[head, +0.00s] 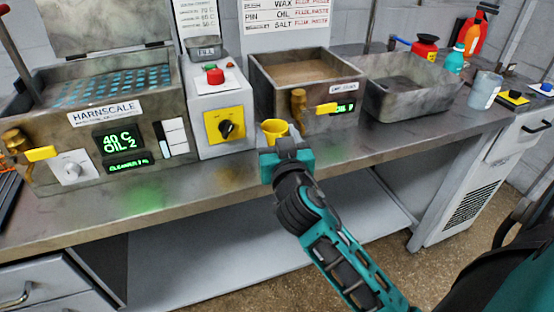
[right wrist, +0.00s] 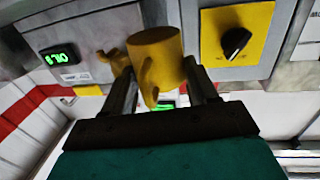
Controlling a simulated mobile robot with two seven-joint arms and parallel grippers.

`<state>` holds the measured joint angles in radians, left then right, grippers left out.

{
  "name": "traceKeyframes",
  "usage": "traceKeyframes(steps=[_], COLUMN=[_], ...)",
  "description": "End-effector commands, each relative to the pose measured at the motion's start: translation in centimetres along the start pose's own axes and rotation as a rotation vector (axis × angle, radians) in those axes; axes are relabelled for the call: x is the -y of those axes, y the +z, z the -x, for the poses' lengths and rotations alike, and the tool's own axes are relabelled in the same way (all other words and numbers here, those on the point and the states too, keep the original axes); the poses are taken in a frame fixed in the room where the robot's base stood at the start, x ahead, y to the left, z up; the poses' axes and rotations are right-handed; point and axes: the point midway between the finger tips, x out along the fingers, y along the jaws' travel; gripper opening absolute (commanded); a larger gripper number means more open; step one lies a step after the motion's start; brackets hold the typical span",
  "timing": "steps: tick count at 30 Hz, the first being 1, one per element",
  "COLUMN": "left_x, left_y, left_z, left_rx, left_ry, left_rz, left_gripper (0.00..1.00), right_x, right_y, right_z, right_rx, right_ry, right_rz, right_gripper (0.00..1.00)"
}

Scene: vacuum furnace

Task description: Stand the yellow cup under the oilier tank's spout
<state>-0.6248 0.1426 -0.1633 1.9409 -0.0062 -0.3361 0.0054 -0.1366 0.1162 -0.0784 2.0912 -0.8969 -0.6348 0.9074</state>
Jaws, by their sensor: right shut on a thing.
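The yellow cup (head: 273,130) is held by my right gripper (head: 283,143) at the front of the middle tank (head: 310,75). It stands left of and below that tank's brass spout (head: 298,102), not directly under it. In the right wrist view the cup (right wrist: 155,52) sits between the two fingers (right wrist: 160,85), its handle toward the gripper. The left tank, labelled HARNSCALE (head: 110,118), has a brass spout (head: 15,141) with a yellow handle. Its display (head: 117,141) appears to read 40 C, OIL 2. My left gripper is not in view.
A grey control box (head: 222,105) with a red button and black knob stands left of the cup. An empty-looking metal basin (head: 410,85), bottles (head: 455,60) and a pale beaker (head: 484,90) stand to the right. The bench's front strip (head: 380,140) is clear.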

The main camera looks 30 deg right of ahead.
Motion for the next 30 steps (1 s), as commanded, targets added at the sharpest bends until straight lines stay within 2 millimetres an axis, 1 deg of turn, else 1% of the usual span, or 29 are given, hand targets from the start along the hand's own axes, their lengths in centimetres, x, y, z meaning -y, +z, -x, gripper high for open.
traceKeyframes(steps=[4,7,10,12,19,24,25,30], left_x=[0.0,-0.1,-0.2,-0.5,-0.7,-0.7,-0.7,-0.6], left_y=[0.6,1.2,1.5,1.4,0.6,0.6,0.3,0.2], left_z=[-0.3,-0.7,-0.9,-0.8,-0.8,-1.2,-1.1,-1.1], left_rx=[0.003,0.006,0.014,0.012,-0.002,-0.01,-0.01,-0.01], left_ry=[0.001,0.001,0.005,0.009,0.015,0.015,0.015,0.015], left_rz=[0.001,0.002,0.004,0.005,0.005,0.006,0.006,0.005], left_gripper=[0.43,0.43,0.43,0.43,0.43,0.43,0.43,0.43], right_x=[0.0,0.0,0.0,0.0,0.0,0.0,0.0,0.0], right_y=[1.4,3.1,4.2,4.5,4.4,5.0,4.8,4.7], right_z=[0.0,0.0,0.0,0.0,0.0,0.0,0.0,0.0], right_rx=[0.001,0.002,0.0,0.0,-0.001,-0.002,-0.001,-0.001], right_ry=[-0.001,0.0,0.0,0.0,-0.001,0.0,-0.001,-0.001], right_rz=[0.0,0.0,0.0,0.0,0.0,-0.001,-0.001,0.0], right_gripper=[0.22,0.22,0.22,0.22,0.22,0.22,0.61,0.77])
